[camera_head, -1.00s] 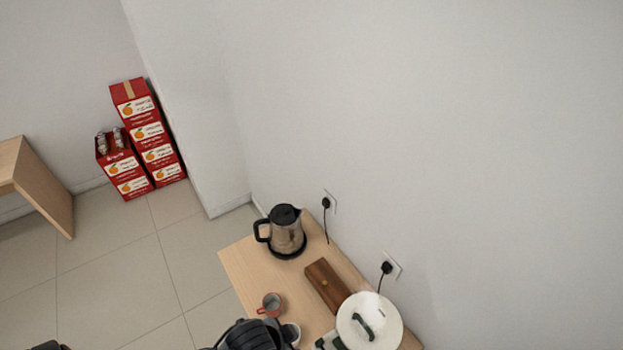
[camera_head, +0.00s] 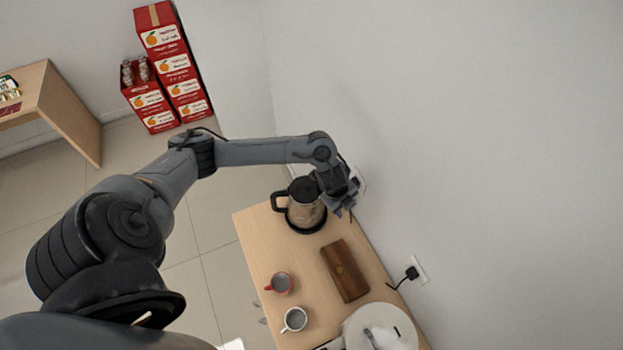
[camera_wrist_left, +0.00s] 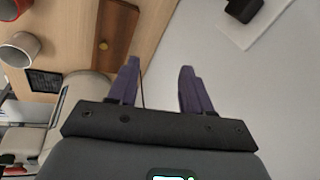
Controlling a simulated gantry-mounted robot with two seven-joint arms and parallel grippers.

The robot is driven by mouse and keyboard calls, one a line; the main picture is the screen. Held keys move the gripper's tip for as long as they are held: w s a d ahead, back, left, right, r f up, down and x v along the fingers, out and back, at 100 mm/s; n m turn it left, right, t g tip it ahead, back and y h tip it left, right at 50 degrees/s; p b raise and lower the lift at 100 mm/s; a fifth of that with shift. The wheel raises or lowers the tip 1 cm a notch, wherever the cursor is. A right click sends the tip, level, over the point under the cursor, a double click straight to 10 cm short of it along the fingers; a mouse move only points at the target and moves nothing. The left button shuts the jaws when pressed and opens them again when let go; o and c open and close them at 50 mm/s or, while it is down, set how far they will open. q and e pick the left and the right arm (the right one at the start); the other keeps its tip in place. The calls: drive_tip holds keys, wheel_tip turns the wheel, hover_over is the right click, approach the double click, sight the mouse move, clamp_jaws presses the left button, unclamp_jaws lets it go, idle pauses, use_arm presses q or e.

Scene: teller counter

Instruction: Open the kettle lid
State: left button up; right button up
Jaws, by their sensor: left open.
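The kettle (camera_head: 308,212), steel-bodied with a black handle, stands upright on its black base at the far end of the wooden table (camera_head: 255,240). Its black lid (camera_head: 301,187) looks shut, and my left wrist partly covers the kettle's right side. My left gripper (camera_head: 345,208) is beside the kettle on the wall side, pointing down; I cannot tell whether it touches. In the left wrist view my left gripper (camera_wrist_left: 160,75) is open, with nothing between its fingers, and the kettle is out of sight there. My right gripper is not in view.
A brown wooden box (camera_head: 345,270), a red mug (camera_head: 280,283), a white mug (camera_head: 294,319) and a white round appliance (camera_head: 382,328) stand on the table. The wall with a socket (camera_head: 420,268) runs close along its right side. Red cartons (camera_head: 175,65) are stacked behind.

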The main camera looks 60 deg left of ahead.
sight(309, 185)
use_arm(q)
drive_tip(key=s+a+r+n+g+y, duration=0.1)
drive_tip(key=s+a+r+g, duration=0.1)
drive_tip(key=a, duration=0.6)
drive_tip(key=s+a+r+n+g, duration=0.1)
drive_tip(key=a+r, duration=0.2)
drive_tip(key=a, duration=0.5)
drive_tip(key=f, duration=1)
drive_tip(key=shift+s+f, duration=0.2)
drive_tip(key=shift+f, duration=0.05)
clamp_jaws()
